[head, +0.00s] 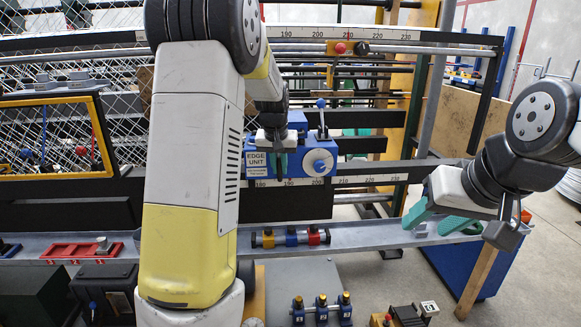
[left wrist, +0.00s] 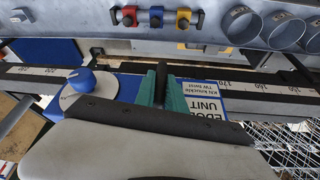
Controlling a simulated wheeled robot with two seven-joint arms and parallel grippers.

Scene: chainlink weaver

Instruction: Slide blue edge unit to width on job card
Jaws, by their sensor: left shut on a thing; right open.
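The blue edge unit (head: 319,142) sits on the lower rail in the head view, with a white "EDGE UNIT" label and a round white dial with a blue knob. It stands behind the lower scale (head: 365,180), near the 180 to 200 marks. My left gripper (head: 279,165) is shut on a dark upright handle (left wrist: 161,80) at the unit's front; its green fingers flank the handle in the left wrist view. A blue-knobbed lever (head: 321,113) stands up on the unit. My right gripper (head: 440,215) is open and empty at the right, over the tray's end. I cannot make out a job card.
A grey tray (head: 365,236) runs below the rail, with a rack of yellow, blue and red pieces (head: 291,237) in it. A yellow-framed panel (head: 52,137) stands at the left. Dark bars cross behind. The rail right of the unit looks clear.

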